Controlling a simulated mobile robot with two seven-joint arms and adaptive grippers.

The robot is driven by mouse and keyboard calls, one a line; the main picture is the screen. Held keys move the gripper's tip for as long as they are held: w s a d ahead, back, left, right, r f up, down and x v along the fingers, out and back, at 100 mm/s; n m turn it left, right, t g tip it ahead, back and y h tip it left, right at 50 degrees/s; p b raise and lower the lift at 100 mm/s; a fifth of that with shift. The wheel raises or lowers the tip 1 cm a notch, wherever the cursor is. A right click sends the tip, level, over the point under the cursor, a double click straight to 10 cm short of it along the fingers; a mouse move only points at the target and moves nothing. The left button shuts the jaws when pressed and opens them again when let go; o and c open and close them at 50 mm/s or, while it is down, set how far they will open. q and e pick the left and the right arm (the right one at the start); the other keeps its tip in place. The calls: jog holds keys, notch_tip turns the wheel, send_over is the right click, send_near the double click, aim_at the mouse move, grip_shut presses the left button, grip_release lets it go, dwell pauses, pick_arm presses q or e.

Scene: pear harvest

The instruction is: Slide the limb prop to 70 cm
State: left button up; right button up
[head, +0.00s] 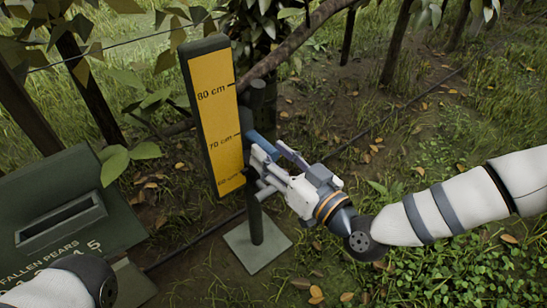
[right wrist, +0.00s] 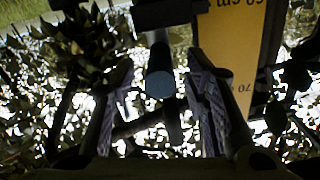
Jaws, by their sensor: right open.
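The limb prop's dark post (head: 256,214) stands upright on a square plate, beside a yellow scale board (head: 216,110) marked 60, 70 and 80 cm. A round-ended handle (right wrist: 160,84) shows between the fingers in the right wrist view. My right gripper (head: 272,146) is at the post, a little right of the 70 cm mark. It is open, with its two fingers (right wrist: 164,95) either side of the handle and gaps visible. The slider's exact height on the scale is hidden by the gripper. My left gripper is out of view; only its arm shows at the lower left.
A green fallen pears box (head: 62,222) with a slot stands at the left. A tree limb (head: 292,48) slopes up to the right behind the board. Leaves hang around the board's top. A dark hose or line (head: 375,136) crosses the grass. The ground at right is mostly open.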

aim_at(261, 103)
grip_shut()
notch_tip(261, 103, up, 11)
jog(key=p, duration=0.8)
jog(key=shift+w+a+f, duration=0.1)
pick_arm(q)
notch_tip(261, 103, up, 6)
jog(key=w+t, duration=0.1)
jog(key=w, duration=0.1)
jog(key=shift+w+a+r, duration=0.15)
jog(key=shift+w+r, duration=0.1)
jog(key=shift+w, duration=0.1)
pick_arm(e)
jog(key=shift+f, duration=0.2)
grip_release()
jog(key=shift+f, duration=0.1)
jog(key=v, duration=1.2)
